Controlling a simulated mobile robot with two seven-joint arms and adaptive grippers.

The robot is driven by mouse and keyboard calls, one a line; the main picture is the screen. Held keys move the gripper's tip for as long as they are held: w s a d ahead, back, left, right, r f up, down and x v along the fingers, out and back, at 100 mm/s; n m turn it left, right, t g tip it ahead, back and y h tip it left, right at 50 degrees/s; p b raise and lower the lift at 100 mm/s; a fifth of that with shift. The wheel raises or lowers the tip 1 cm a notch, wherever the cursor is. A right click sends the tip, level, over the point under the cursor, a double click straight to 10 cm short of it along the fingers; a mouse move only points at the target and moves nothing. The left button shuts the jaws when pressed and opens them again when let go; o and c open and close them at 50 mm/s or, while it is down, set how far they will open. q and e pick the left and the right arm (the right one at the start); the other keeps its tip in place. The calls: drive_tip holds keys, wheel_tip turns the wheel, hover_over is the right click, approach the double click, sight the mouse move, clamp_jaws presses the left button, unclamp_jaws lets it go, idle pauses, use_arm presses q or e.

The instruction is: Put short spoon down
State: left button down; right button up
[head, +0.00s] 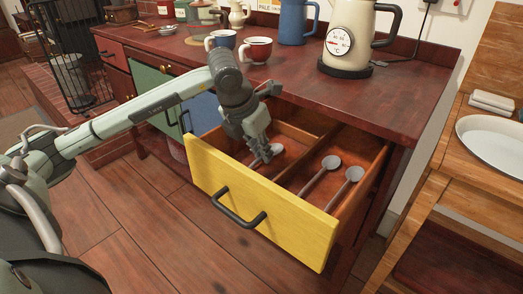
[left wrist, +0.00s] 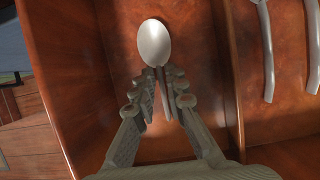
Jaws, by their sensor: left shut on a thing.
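The short spoon (left wrist: 154,43) is grey, with its bowl pointing away from my wrist in the left wrist view. My left gripper (left wrist: 161,84) is shut on its handle, just behind the bowl. In the head view, my left gripper (head: 262,157) reaches down into the left compartment of the open drawer (head: 255,205), and the spoon bowl (head: 277,149) shows beside the fingers. I cannot tell whether the spoon touches the drawer floor. My right gripper is not in view.
Two longer spoons (head: 322,176) lie in the right compartment, beyond a wooden divider (left wrist: 229,70). The drawer's yellow front has a black handle (head: 238,212). Cups (head: 257,50) and a cream kettle (head: 345,40) stand on the counter above. A wooden unit stands at the right.

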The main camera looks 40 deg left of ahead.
use_arm(q)
drive_tip(key=shift+f, duration=0.15)
drive_tip(key=c, duration=1.8)
unclamp_jaws()
drive_tip(key=shift+c, duration=0.2)
drive_tip(key=shift+o, duration=1.4)
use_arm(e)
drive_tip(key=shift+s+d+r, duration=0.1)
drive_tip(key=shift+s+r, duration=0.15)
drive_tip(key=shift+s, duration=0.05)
use_arm(q)
drive_tip(key=shift+r, duration=0.25)
drive_tip(key=shift+p+v, duration=0.35)
drive_tip(key=shift+v, duration=0.5)
drive_tip(key=v, duration=1)
drive_tip(key=shift+r, duration=0.35)
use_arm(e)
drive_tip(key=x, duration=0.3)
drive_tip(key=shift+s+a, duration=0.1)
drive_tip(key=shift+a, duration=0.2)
